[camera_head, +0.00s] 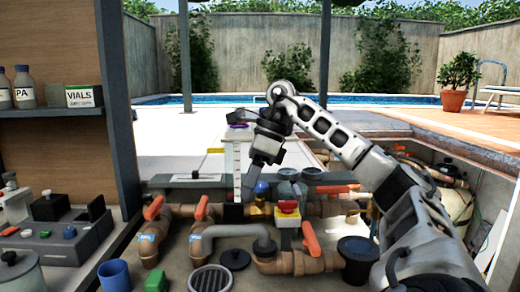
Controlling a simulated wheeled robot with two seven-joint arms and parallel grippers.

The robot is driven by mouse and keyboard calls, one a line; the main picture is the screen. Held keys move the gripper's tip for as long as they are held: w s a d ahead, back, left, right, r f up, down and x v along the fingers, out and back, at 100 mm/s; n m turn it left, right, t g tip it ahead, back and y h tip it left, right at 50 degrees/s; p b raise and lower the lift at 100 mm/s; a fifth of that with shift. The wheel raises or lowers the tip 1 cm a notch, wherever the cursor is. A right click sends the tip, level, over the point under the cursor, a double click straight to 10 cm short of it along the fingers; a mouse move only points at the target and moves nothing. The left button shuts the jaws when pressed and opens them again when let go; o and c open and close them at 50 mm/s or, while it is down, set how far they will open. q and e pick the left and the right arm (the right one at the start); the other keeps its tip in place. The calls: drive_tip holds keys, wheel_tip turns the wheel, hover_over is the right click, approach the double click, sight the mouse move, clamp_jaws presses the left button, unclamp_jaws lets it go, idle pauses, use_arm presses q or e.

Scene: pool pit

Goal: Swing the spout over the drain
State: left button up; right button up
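A grey bent pipe that looks like the spout (228,231) runs left from a dark round collar. Its left end turns down near the round slotted drain grate (210,279), which lies in front of and slightly right of that end. My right gripper (247,192) points down behind and above the spout, apart from it, in front of a white post. Its fingers are seen edge-on, so whether they are open is unclear. My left gripper is out of view.
Brown pipes with orange-handled valves (201,208) crowd the pit around the spout. A red-and-yellow switch (288,208) stands to the right. A blue cup (114,276) and green block (155,281) stand left of the drain. A dark round cap (235,259) lies just right of the drain.

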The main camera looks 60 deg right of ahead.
drive_tip(key=p+v, duration=0.3)
drive_tip(key=v, duration=0.4)
drive_tip(key=shift+r, duration=0.1)
